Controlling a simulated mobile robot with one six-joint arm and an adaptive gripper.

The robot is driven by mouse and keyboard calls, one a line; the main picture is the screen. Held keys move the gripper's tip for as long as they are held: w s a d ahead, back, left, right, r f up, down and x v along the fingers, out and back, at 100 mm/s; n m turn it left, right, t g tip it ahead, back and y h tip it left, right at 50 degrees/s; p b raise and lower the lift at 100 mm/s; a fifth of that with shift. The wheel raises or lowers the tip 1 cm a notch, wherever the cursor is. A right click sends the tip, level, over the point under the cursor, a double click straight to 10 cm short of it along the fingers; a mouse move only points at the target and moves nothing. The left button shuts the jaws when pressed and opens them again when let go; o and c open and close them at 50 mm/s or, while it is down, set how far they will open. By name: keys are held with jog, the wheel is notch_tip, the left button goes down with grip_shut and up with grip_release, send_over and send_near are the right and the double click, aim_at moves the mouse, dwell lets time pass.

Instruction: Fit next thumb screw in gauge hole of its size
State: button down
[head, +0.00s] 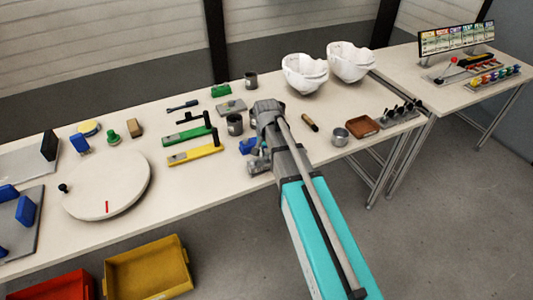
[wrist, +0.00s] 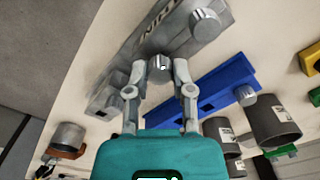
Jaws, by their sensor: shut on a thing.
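My gripper (wrist: 158,75) is shut on a grey thumb screw (wrist: 160,67), with one finger on each side of its knob. The screw is over the grey gauge (wrist: 185,35), a bar with raised lettering. Whether its shank is in a hole or above the bar, I cannot tell. Another grey knob (wrist: 206,25) stands on this gauge's upper right end. The blue gauge (wrist: 205,92) lies beside it, with a grey knob (wrist: 244,95) at its right end. In the head view my arm hides most of both gauges; the yellow gauge (head: 195,154) and green gauge (head: 188,137) lie to the left.
Dark cups (wrist: 275,126) stand close to the blue gauge. A metal cup (head: 340,136) and brown tray (head: 361,127) stand to the right. White helmet shells (head: 305,73) are behind. A round white turntable (head: 105,185) is at left.

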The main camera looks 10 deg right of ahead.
aim_at(266, 154)
jog(key=shift+f+b, duration=0.3)
jog(key=shift+f, duration=0.05)
dwell(0.4)
jog(key=shift+c, duration=2)
grip_release()
jog(key=shift+r, duration=0.15)
notch_tip(266, 154, up, 6)
jog(key=p, duration=0.6)
notch_tip(266, 154, up, 12)
jog(key=s+p, duration=0.3)
jog(key=p, duration=0.9)
jog(key=shift+f, duration=0.25)
jog(key=s+d+n, duration=0.5)
jog(key=s+d, duration=0.3)
jog(key=s, duration=0.3)
jog(key=shift+s+f+b, duration=0.25)
jog(key=shift+s+b, duration=0.1)
